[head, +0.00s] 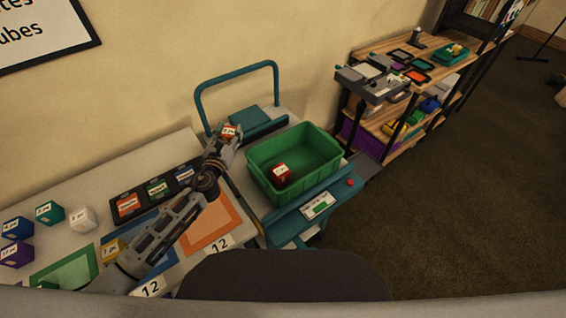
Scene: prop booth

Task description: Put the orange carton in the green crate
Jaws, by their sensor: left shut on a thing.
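My left gripper (224,142) reaches in from the left and is shut on a small orange-red carton with a white label, the orange carton (229,131). It holds the carton near the left side of the green crate (318,141), outside its rim. The fingers cover part of the carton. The green crate is open at the top and stands on a teal cart. A red carton (282,173) with a white label lies inside the crate. My right gripper is out of view.
The teal cart (285,228) has a raised handle (236,76) behind. On the table at left stand blue (18,227), teal (49,212), white (83,219) and purple (16,253) cartons, beside coloured mats and a dark label strip. A loaded shelf (395,140) stands at right.

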